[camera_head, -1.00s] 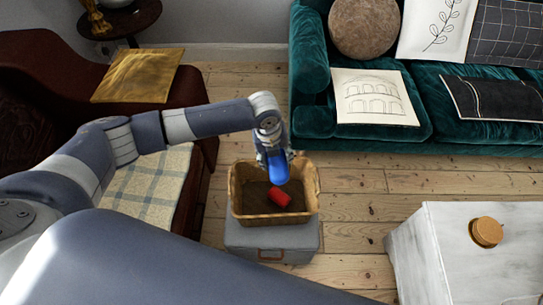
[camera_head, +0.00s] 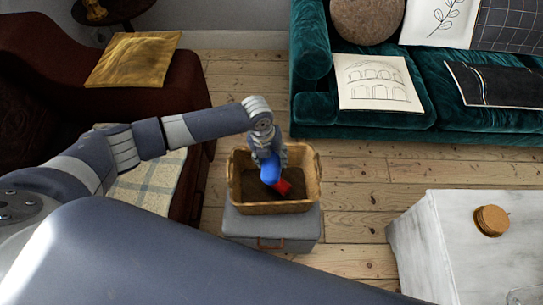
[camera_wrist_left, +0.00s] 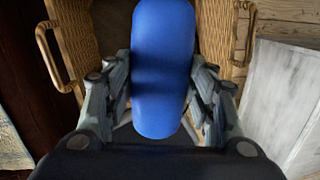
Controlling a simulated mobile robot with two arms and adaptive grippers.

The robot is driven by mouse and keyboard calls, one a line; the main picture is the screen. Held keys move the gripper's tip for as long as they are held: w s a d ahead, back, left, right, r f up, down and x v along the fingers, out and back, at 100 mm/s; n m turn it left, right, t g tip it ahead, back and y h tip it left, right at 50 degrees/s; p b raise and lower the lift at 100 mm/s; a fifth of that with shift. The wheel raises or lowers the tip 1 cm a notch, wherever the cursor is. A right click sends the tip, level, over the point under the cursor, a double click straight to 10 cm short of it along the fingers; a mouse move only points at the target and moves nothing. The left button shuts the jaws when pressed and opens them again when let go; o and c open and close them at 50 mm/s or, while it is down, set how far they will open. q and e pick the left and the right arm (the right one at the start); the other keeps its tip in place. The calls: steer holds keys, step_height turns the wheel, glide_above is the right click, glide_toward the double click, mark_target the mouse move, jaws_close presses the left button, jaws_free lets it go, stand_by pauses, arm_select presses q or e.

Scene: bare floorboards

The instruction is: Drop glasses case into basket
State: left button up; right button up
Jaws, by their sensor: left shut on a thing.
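The blue glasses case (camera_head: 270,169) is held in my left gripper (camera_head: 268,157), over the basket. In the left wrist view the blue case (camera_wrist_left: 163,65) stands lengthwise between the two fingers of the left gripper (camera_wrist_left: 163,95). The wicker basket (camera_head: 276,208) sits below, with its handles (camera_wrist_left: 50,55) showing on both sides in the wrist view. Part of the basket's inside is hidden by the gripper and the case. My right gripper is not in view.
A red object (camera_head: 284,187) is in the basket, partly covered by the case. The basket stands on a grey ottoman (camera_head: 271,230). A white table (camera_head: 450,240) with a round brown-lidded item (camera_head: 491,220) is at right, a teal sofa (camera_head: 440,115) behind, a dark red armchair (camera_head: 180,100) at left.

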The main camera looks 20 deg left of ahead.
mark_target(266, 162)
arm_select(q)
steer(key=shift+f, duration=0.15)
steer(key=o, duration=1.2)
steer(key=shift+c, duration=0.2)
step_height(266, 162, up, 12)
steer(key=s+a, duration=0.1)
steer(key=shift+s+a, duration=0.2)
steer(key=shift+s, duration=0.05)
steer(key=shift+d+f, duration=0.1)
steer(key=shift+f, duration=0.05)
